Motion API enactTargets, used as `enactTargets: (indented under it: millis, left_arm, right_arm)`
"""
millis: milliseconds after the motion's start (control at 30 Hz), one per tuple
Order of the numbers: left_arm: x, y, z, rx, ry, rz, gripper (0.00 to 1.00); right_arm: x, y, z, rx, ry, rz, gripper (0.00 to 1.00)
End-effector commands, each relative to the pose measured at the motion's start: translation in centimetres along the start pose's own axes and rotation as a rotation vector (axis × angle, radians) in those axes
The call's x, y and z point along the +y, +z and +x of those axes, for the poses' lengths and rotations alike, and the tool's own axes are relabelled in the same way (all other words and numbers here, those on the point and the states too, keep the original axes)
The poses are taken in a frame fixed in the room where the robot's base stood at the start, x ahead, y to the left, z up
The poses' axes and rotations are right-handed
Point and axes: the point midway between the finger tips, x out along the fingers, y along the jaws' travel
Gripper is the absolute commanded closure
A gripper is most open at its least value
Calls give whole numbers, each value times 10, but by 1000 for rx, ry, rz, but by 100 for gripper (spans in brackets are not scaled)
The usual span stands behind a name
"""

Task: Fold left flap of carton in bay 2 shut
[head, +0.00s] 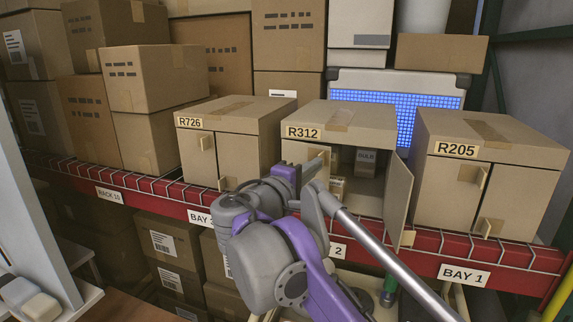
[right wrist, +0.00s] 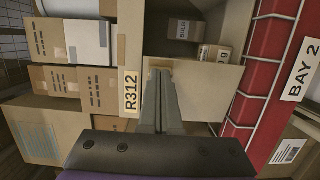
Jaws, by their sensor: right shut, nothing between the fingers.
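The carton R312 (head: 345,119) stands in bay 2 with its front partly open. Its left flap (head: 296,151) covers the left part of the opening and looks nearly in line with the front. The flap (right wrist: 208,88) fills the middle of the right wrist view, with a small tab at its edge. The right flap (head: 398,192) stands swung outward. My right gripper (head: 318,166) is shut and empty, its fingertips (right wrist: 160,75) in front of the left flap near the tab. I cannot tell whether they touch. My arm hides the flap's lower part in the head view. My left gripper is not in view.
A bulb box (head: 366,162) and a smaller box (head: 337,187) sit inside the carton. Carton R726 (head: 231,118) stands to the left and carton R205 (head: 492,135) to the right, both closed. A red shelf beam (head: 500,268) with wire mesh runs along the front.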

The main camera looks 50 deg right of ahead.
Motion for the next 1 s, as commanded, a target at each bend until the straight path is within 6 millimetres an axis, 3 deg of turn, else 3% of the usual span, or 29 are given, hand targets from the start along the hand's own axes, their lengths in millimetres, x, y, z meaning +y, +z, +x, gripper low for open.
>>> enactTargets:
  millis: [400, 1000]
  left_arm:
    - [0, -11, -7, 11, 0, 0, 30]
    - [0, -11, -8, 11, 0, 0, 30]
  right_arm:
    - [1, 13, 19, -13, 0, 1, 100]
    - [0, 13, 21, -13, 0, 0, 100]
